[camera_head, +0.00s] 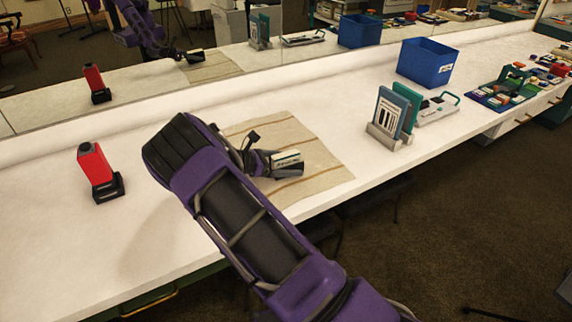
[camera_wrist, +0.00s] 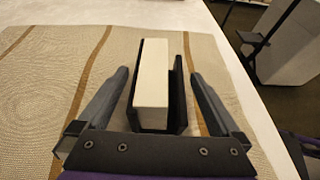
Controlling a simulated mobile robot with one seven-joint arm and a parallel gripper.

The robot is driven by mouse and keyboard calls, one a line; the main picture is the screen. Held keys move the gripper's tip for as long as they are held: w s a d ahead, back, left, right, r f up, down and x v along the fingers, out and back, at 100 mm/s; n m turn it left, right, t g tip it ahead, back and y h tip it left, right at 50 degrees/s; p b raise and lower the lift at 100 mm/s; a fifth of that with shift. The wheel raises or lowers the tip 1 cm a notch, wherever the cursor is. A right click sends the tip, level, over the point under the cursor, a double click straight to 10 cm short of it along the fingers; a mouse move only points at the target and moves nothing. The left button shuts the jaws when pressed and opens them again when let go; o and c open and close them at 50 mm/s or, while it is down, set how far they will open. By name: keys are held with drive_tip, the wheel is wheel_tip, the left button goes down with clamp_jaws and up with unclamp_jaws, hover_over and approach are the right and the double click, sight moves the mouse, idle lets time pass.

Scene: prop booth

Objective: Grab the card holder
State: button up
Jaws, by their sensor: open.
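The card holder (camera_wrist: 178,92), a small black holder with a white block of cards (camera_wrist: 152,85) in it, lies on the beige striped mat. It also shows in the head view (camera_head: 289,168), at the end of my arm. My gripper (camera_wrist: 155,75) is open, with one finger on each side of the holder. A gap shows between the left finger and the holder; the right finger is very close to it, and contact cannot be told. My gripper's front plate hides the near end of the holder.
The beige mat (camera_head: 325,172) lies on the white counter (camera_head: 150,225). A red and black device (camera_head: 96,165) stands at left. A grey rack with upright panels (camera_head: 388,134), a blue bin (camera_head: 425,66) and a coloured tray (camera_head: 500,92) are at right. A mirror runs behind.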

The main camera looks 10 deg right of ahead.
drive_tip(key=c, duration=1.6)
drive_tip(key=shift+r, duration=0.1)
